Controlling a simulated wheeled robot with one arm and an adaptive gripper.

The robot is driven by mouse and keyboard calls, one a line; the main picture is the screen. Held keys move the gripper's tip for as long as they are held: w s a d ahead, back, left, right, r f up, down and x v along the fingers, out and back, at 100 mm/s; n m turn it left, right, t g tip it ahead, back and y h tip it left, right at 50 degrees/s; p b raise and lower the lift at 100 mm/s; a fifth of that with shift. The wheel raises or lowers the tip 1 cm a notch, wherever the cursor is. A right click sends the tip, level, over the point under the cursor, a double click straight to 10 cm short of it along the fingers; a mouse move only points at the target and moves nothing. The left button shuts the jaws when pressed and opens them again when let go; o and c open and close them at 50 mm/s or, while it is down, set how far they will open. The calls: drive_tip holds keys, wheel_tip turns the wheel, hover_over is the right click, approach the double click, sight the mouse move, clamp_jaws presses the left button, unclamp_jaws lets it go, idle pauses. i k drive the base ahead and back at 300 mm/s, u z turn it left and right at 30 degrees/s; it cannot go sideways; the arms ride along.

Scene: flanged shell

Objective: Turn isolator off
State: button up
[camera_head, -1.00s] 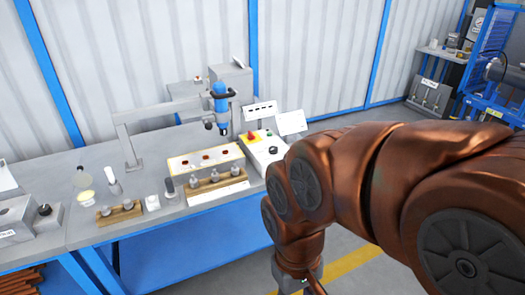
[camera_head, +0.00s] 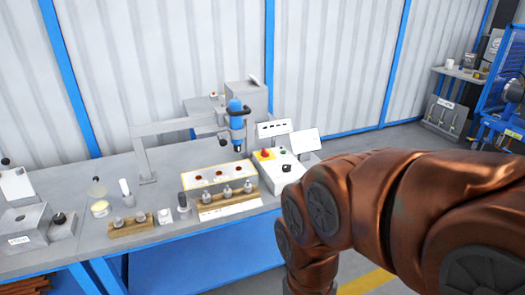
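A white control box (camera_head: 280,169) stands on the bench right of centre. It has a yellow patch with a red knob (camera_head: 265,154), a small green button (camera_head: 281,150) and a black knob (camera_head: 286,168) on its top. None of these is labelled isolator legibly, so I cannot tell which one it is or how it is set. My copper-coloured arm fills the right side, close in front of the box. My gripper is not in view; the arm runs off the bottom edge.
The grey bench (camera_head: 160,195) carries a blue vertical tool (camera_head: 236,118) on a frame, a tray with red spots (camera_head: 215,176) and wooden blocks with metal parts (camera_head: 227,200). A small tilted screen (camera_head: 305,141) stands behind the box. Open floor lies to the right.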

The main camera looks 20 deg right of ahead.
sight(265, 154)
drive_tip(key=z, duration=0.55)
drive_tip(key=i, duration=0.9)
drive_tip(key=u, duration=0.7)
drive_tip(key=i, duration=0.5)
